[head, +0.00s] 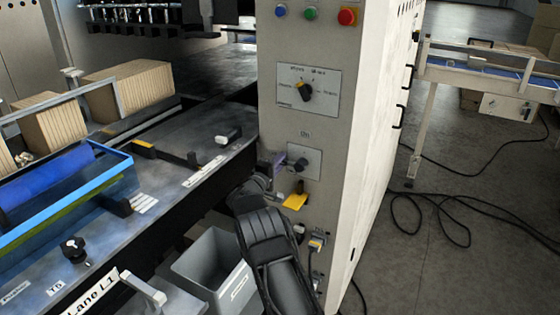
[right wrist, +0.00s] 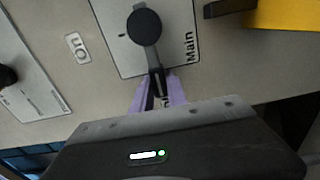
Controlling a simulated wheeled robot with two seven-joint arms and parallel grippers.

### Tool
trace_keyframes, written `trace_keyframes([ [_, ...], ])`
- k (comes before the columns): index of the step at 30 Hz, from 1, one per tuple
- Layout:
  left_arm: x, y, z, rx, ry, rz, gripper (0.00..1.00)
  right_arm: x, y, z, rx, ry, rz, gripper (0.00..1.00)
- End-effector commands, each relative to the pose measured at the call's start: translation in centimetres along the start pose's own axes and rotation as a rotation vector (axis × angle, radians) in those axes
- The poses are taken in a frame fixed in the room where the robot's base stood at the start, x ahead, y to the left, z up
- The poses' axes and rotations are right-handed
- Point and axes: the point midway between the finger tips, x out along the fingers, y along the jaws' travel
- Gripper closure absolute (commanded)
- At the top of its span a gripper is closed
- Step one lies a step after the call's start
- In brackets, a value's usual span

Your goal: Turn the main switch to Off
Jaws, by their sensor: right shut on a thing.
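The main switch (head: 303,164) is a dark round knob with a lever, on a light plate on the grey cabinet front. It also shows in the right wrist view (right wrist: 144,27), beside the word "Main". Its lever points left in the head view, toward my gripper. An "On" label (right wrist: 77,47) is on the panel above the plate in the head view. My right gripper (head: 279,167) is at the left side of the switch, its purple fingertips (right wrist: 157,90) shut on the lever's end. Any "Off" label is hidden or unreadable. My left gripper is not in view.
A selector switch (head: 304,91) sits higher on the cabinet, below blue, green and red (head: 347,16) buttons. A yellow tag (head: 295,201) hangs just below the main switch. A machine bench (head: 200,150) is close on the left, with a grey bin (head: 212,268) below.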

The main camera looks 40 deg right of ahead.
Motion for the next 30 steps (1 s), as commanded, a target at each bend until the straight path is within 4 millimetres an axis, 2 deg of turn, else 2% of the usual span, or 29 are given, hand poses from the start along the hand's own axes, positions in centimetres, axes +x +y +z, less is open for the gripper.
trace_keyframes([
  [16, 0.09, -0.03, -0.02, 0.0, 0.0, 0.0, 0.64, -0.04, -0.37, 0.02, -0.037, 0.001, -0.002, 1.0],
  [17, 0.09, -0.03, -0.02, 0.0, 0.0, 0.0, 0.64, -0.04, -0.38, 0.03, -0.038, 0.001, -0.002, 0.79],
  [18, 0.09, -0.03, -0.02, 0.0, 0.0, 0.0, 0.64, -0.04, -0.38, 0.03, -0.037, 0.001, -0.002, 0.76],
  [24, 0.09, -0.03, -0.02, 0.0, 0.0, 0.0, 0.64, -0.03, -0.31, 0.04, -0.034, 0.001, -0.001, 0.6],
  [30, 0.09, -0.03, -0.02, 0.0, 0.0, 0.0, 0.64, -0.02, -0.26, 0.04, -0.033, 0.0, 0.0, 0.6],
])
